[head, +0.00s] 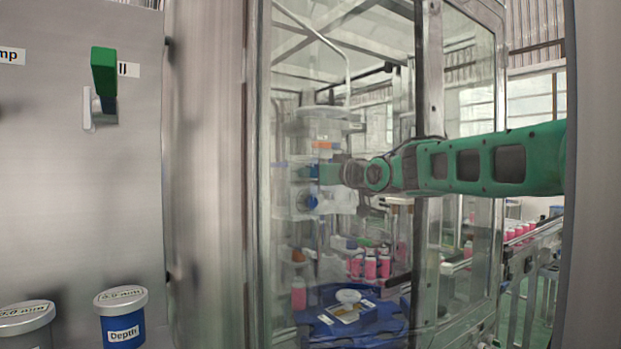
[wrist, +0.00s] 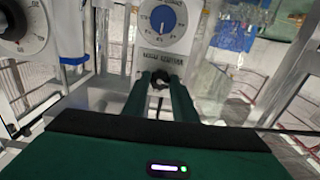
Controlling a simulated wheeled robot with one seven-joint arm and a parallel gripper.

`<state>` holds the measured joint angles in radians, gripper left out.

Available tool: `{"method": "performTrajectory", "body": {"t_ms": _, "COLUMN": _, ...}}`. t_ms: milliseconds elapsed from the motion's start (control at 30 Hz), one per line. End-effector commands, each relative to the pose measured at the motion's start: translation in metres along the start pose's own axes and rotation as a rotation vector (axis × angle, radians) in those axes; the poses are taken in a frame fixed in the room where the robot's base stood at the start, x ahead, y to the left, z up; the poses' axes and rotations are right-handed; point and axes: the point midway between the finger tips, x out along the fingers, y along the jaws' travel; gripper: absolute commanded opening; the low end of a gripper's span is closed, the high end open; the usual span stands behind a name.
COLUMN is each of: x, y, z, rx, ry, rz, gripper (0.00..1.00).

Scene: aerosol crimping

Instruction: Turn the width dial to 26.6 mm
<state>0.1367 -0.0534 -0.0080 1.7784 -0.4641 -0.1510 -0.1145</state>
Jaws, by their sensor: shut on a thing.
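My gripper (wrist: 160,80) is shut on a small dark knob (wrist: 159,82) in the wrist view; its green fingers close from both sides and partly hide it. A white round dial face with a blue centre (wrist: 163,17) and small dark marks sits just above the fingertips. The lettering below it is too blurred to read, so I cannot tell whether it names the width dial, nor its setting. In the head view, my gripper (head: 322,173) reaches left to the white machine head (head: 328,132) behind the glass. The gripped knob is hidden there.
A blue knob labelled Depth (head: 122,325) and a green lever (head: 104,72) are on the near panel. A metal door frame (head: 428,90) stands by my arm. Pink bottles (head: 370,268) stand below.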

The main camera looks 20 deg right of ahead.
Motion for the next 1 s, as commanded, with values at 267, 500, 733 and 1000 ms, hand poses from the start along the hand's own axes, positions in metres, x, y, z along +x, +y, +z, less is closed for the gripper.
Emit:
{"method": "performTrajectory", "body": {"t_ms": 267, "x": 0.0003, "y": 0.0012, "z": 0.0059, "rx": -0.123, "ry": -0.012, "rz": 0.001, "gripper": 0.03}}
{"method": "performTrajectory", "body": {"t_ms": 500, "x": 0.0004, "y": 0.0012, "z": 0.0060, "rx": -0.163, "ry": -0.012, "rz": 0.000, "gripper": 0.03}}
{"method": "performTrajectory", "body": {"t_ms": 733, "x": 0.0004, "y": 0.0010, "z": 0.0059, "rx": -0.168, "ry": -0.012, "rz": 0.000, "gripper": 0.03}}
{"method": "performTrajectory", "body": {"t_ms": 1000, "x": 0.0005, "y": 0.0007, "z": 0.0048, "rx": -0.168, "ry": -0.010, "rz": 0.000, "gripper": 0.44}}
